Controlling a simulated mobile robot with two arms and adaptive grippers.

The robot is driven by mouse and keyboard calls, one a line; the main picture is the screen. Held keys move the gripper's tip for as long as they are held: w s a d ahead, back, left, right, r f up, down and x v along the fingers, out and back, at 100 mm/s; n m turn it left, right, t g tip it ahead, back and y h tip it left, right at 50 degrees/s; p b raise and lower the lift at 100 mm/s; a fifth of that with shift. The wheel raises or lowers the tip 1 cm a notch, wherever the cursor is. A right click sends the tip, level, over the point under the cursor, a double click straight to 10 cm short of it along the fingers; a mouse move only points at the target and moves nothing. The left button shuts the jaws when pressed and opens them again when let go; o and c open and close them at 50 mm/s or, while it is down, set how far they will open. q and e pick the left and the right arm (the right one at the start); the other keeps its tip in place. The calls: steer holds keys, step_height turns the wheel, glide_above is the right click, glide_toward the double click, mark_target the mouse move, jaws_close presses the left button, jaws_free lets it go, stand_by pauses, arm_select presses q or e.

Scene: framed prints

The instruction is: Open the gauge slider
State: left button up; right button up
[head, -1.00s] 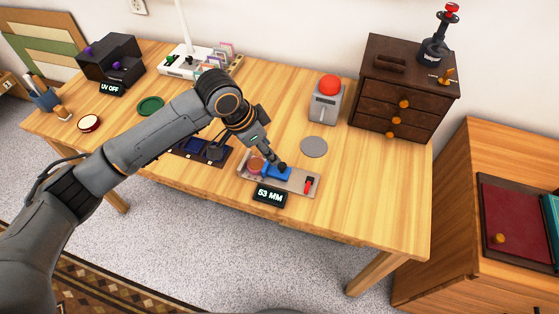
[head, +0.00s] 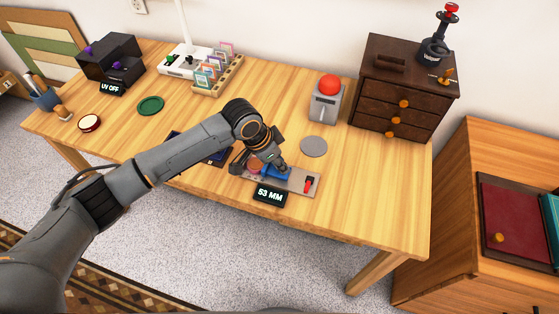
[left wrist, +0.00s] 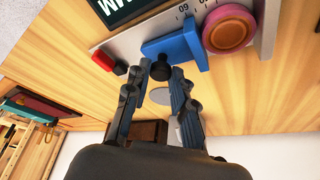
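The gauge (head: 298,182) is a pale plate on the front of the table, with a blue slider (head: 275,174) on it. Its display (head: 270,195) reads 53 MM. In the left wrist view, the blue slider (left wrist: 178,44) has a dark round knob (left wrist: 160,63) on its side. My left gripper (head: 279,165) is low over the slider. In the left wrist view its fingers (left wrist: 161,70) are apart, with the knob between or just beyond the tips; contact is unclear. My right gripper is not in view.
A pink round piece (left wrist: 229,30) and a red switch (head: 308,184) are on the gauge plate. A grey disc (head: 313,147) and a red-button box (head: 326,100) are behind it. Dark drawers (head: 402,92) stand at the back right. The table's front right is clear.

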arm_select(q)
jaws_close()
steer(key=shift+s+d+r+p, duration=0.1)
steer(key=shift+s+d+p, duration=0.05)
steer(key=shift+d+p, duration=0.3)
steer(key=shift+s+d+r+p, duration=0.1)
steer(key=shift+s+d+p, duration=0.05)
steer(key=shift+d+p, duration=0.25)
steer(key=shift+d+f, duration=0.1)
steer(key=shift+d, duration=0.05)
steer(key=shift+f, duration=0.1)
steer(key=o, duration=0.7)
jaws_free()
steer(key=v, duration=1.2)
steer(key=shift+s, duration=0.1)
